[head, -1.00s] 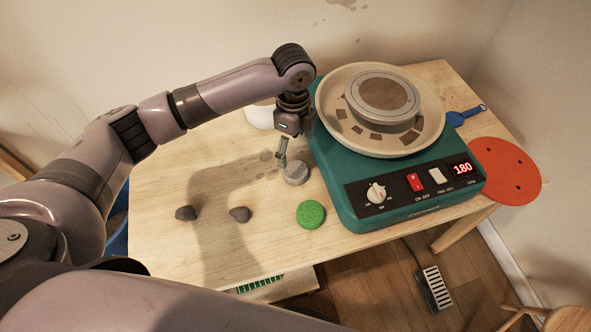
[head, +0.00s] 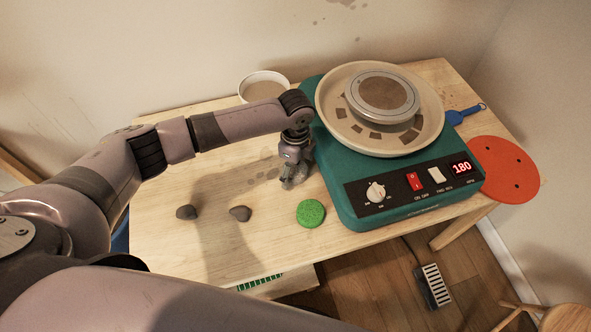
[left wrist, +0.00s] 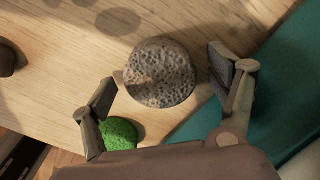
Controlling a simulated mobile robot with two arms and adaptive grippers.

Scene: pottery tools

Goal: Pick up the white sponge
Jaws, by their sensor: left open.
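The white sponge (left wrist: 160,72) is a round, porous, greyish-white disc on the wooden table in the left wrist view. In the head view my left gripper hides most or all of it. My left gripper (head: 292,182) points down at the sponge, just left of the teal pottery wheel. In the left wrist view its fingers are open, one on each side of the sponge, with gaps showing. The sponge is not gripped. My right gripper is not in view.
A green sponge (head: 311,213) lies close by, near the front edge. Two dark lumps (head: 187,212) (head: 240,213) lie to the left. The teal wheel (head: 335,190) stands close on the right. A white bowl (head: 243,91) stands behind.

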